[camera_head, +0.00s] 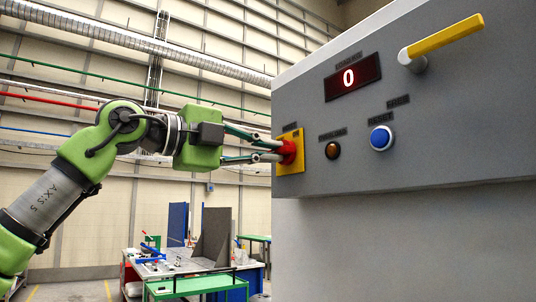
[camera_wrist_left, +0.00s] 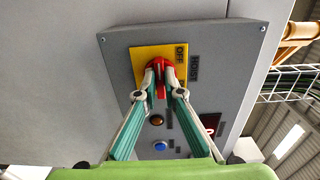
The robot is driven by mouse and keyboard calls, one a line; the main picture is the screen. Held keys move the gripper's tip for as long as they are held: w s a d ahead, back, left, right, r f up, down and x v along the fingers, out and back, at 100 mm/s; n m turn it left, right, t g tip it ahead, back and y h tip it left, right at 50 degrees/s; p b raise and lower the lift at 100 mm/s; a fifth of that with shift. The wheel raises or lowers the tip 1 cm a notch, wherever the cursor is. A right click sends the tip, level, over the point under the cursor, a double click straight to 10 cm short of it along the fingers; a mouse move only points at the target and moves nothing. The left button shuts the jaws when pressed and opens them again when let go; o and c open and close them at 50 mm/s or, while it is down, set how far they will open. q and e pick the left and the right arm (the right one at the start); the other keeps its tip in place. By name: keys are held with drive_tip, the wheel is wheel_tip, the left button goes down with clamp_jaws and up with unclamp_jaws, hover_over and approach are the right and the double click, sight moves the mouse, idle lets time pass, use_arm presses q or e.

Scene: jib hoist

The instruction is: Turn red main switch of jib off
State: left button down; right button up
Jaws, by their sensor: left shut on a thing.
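The red main switch (camera_head: 288,151) sits on a yellow plate (camera_head: 291,137) at the left end of the grey control panel (camera_head: 435,112). My left gripper (camera_head: 277,151) reaches it from the left, with its fingers at the red knob. In the left wrist view the two fingertips of my left gripper (camera_wrist_left: 160,79) are closed on either side of the red switch (camera_wrist_left: 160,68). The yellow plate (camera_wrist_left: 142,55) bears the word OFF; other lettering is partly hidden by the fingers. My right gripper is in neither view.
The panel also carries a display reading 0 (camera_head: 352,77), an amber lamp (camera_head: 333,150), a blue button (camera_head: 381,138) and a yellow lever (camera_head: 445,37) that sticks out at upper right. A workbench (camera_head: 180,264) with tools stands farther back, at lower left.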

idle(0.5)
use_arm(q)
drive_tip(key=c, duration=2.2)
unclamp_jaws()
drive_tip(key=shift+a, duration=0.1)
drive_tip(key=shift+o, duration=0.2)
drive_tip(key=v, duration=1.2)
drive_tip(key=shift+w, duration=0.1)
